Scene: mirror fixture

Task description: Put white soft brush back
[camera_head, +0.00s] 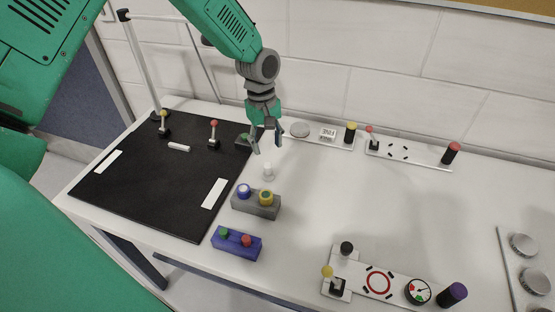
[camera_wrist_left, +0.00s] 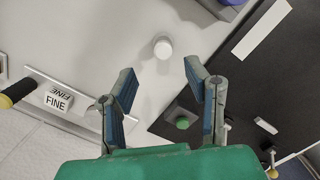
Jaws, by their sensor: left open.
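A small white upright piece (camera_head: 268,172), which looks like the white soft brush, stands on the white table just right of the black mat. In the left wrist view it shows from above as a white round piece (camera_wrist_left: 163,47), beyond the fingertips and roughly in line with the gap between them. My left gripper (camera_head: 267,146) points down behind and above it, open and empty, not touching it. The left wrist view shows its two fingers (camera_wrist_left: 159,70) spread apart. A short white cylinder (camera_head: 179,147) lies on the black mat (camera_head: 150,195). My right gripper is not seen.
A grey block with two round knobs (camera_head: 256,204) and a blue button box (camera_head: 236,243) stand in front of the white piece. A panel with a FINE label (camera_head: 328,133) lies behind, near the wall.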

